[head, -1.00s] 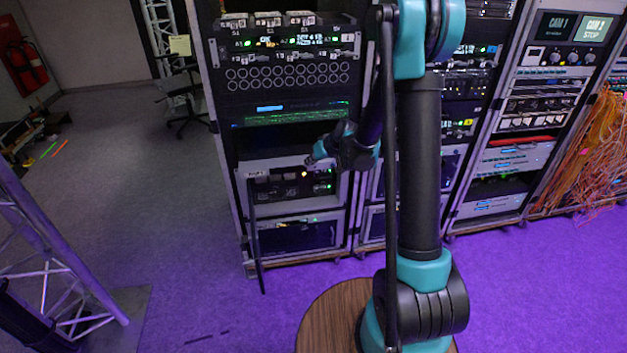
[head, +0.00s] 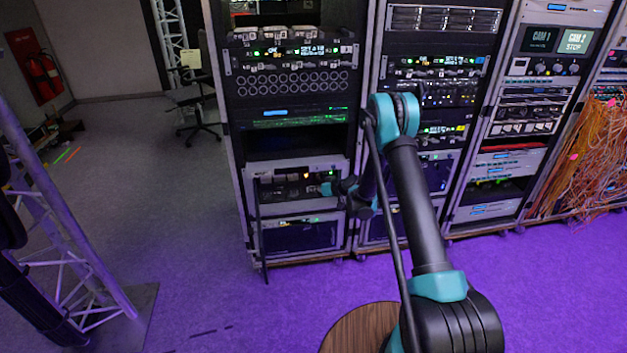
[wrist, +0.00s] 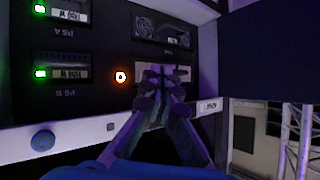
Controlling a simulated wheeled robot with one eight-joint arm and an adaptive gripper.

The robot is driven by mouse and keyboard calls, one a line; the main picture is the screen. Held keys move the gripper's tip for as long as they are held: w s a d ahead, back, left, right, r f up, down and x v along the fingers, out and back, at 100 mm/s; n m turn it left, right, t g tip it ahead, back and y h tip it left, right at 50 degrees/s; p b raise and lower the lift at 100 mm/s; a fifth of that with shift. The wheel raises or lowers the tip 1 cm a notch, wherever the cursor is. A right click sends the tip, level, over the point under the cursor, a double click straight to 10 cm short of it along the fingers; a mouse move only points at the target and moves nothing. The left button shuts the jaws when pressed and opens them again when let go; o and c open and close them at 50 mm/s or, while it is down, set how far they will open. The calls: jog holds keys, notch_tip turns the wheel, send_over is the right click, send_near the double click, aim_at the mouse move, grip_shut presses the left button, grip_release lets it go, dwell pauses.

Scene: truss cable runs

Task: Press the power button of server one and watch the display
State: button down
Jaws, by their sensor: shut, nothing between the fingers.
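The server unit (head: 285,178) in the lower left rack has a dark front with a few small lights. My gripper (head: 326,188) is in front of its right part. In the wrist view my shut gripper (wrist: 160,72) has its empty fingertips close to the panel. A round button with a glowing orange-white ring (wrist: 120,77) is just left of the fingertips, apart from them in the picture. The fingertips partly cover a small rectangular panel (wrist: 184,73); I cannot tell whether it is the display. Whether the fingertips touch the front is unclear.
Two green-lit power supply modules (wrist: 68,74) appear upside down left of the button. A blue round knob (wrist: 42,140) is on the pale frame. Another lit unit (head: 300,235) is below the server. A truss (head: 75,255) stands left; the floor between is open.

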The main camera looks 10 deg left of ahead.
jog(key=shift+s+d+f, duration=0.1)
jog(key=shift+f, duration=0.35)
send_near(302, 178)
jog(key=shift+w+a+f, duration=0.2)
jog(key=shift+a+f, duration=0.3)
jog(key=shift+a, duration=0.25)
jog(key=shift+w+a+f, duration=0.25)
jog(key=shift+a+f, duration=0.3)
jog(key=shift+a, duration=0.2)
jog(key=shift+w, duration=0.15)
dwell(0.5)
jog(key=shift+w+a, duration=0.1)
jog(key=shift+w, duration=0.15)
jog(key=shift+w+a, duration=0.15)
jog(key=shift+w, duration=0.25)
dwell(0.7)
jog(key=shift+s, duration=0.15)
jog(key=shift+s+d, duration=0.25)
jog(key=shift+s, duration=0.4)
jog(key=shift+s, duration=0.15)
